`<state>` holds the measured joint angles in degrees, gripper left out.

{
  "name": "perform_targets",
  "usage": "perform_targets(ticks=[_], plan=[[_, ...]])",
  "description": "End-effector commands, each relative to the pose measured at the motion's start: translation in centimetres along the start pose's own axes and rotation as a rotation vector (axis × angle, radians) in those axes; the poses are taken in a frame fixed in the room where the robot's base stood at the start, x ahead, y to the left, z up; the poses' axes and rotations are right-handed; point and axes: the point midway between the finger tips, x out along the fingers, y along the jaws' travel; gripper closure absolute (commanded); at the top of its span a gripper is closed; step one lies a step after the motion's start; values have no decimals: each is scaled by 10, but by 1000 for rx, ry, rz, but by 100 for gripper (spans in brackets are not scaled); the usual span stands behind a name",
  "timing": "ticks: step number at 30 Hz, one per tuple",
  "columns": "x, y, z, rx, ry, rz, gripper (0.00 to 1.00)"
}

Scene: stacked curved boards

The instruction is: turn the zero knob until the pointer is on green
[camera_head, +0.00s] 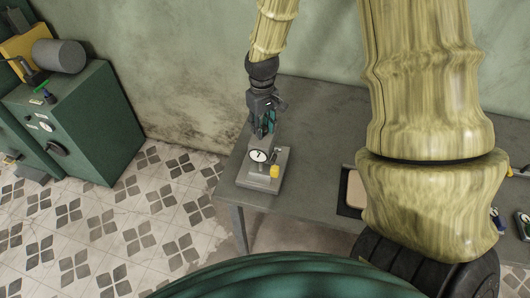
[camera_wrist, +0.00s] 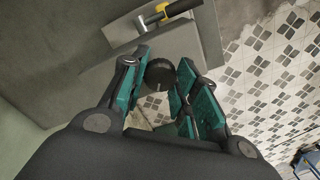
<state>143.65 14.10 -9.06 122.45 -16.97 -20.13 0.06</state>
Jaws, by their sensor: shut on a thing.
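A grey gauge device stands on the table, with a round white dial (camera_head: 258,156) on its front. A dark pointer mark shows on the dial, but it is too small to tell which colour it is on. My gripper (camera_head: 265,128) is above the device, pointing down at its top. In the wrist view, a dark round knob (camera_wrist: 160,74), seemingly the zero knob, sits between the green-padded fingers of my gripper (camera_wrist: 157,84). The fingers are shut on it. In the head view the knob is hidden by the fingers.
The device's grey base (camera_head: 246,181) stands near the left end of the grey table (camera_head: 318,119). A dark tray (camera_head: 347,206) lies farther right. A green cabinet (camera_head: 95,122) stands at left beyond tiled floor.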

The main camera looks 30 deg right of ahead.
Motion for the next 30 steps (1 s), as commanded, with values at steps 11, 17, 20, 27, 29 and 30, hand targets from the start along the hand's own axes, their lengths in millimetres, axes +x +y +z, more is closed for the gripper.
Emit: perform_targets(ticks=[11,17,20,27,29,30], plan=[[0,0,-1,1,3,1,87],[-1,0,-1,23,3,1,87],[-2,0,-1,83,3,2,87],[-2,1,-1,241,3,2,87],[-2,1,-1,269,3,2,87],[-1,1,-1,283,3,1,87]])
